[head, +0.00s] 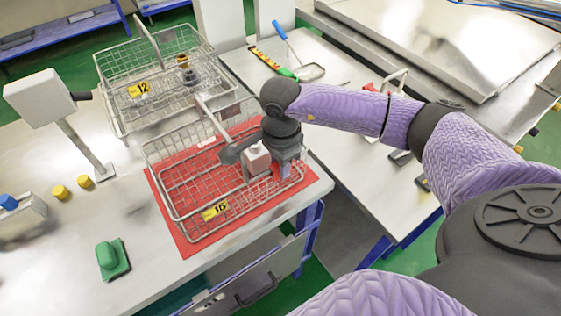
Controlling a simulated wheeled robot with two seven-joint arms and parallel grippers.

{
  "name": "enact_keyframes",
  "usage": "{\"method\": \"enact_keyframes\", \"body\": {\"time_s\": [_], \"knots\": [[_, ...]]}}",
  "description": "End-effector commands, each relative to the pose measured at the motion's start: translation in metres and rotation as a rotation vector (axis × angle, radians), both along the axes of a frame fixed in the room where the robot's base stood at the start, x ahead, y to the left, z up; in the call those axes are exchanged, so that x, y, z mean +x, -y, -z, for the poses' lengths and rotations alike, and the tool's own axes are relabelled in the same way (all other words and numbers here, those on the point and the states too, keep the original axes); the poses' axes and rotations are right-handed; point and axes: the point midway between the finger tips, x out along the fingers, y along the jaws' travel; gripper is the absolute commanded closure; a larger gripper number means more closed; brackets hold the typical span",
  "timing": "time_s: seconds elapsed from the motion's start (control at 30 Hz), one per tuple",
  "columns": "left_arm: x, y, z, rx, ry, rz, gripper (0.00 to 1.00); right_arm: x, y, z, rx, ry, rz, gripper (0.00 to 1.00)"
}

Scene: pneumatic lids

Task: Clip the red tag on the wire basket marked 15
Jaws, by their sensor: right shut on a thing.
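The front wire basket (168,186) stands on a red mat (308,183). Its yellow label (215,210) reads like 16 or 15; the digits are too small to be sure. My right gripper (285,172) points down over the right end of this basket and is shut. What it holds is mostly hidden; a bit of red shows by the wrist, and I cannot make out a whole red tag. A pale pinkish block (257,160) shows beside the gripper; I cannot tell what it is. My left gripper is not in view.
A second wire basket (108,92), labelled 12, stands behind, with dark and brass parts inside. A red-and-yellow strip (270,62) lies on the right-hand table.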

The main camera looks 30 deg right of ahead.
Motion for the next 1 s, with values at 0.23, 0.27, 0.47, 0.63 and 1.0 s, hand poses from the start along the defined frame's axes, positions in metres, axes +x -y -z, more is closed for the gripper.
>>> {"method": "enact_keyframes", "body": {"time_s": [0.23,0.27,0.47,0.63,1.0], "knots": [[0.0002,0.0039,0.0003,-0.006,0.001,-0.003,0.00,0.0000,0.0000,0.0002,0.000,0.000,0.000,0.62],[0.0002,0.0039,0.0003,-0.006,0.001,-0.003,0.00,0.0000,0.0000,0.0002,0.000,0.000,0.000,0.55],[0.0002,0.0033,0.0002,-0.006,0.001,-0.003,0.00,0.0000,0.0000,0.0002,0.000,0.000,0.000,0.33],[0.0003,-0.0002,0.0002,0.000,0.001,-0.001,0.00,0.0000,0.0000,0.0002,0.000,0.000,0.000,0.14],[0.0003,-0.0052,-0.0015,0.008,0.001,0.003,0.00,0.0001,0.0000,-0.0017,0.000,0.000,0.000,0.04]]}}
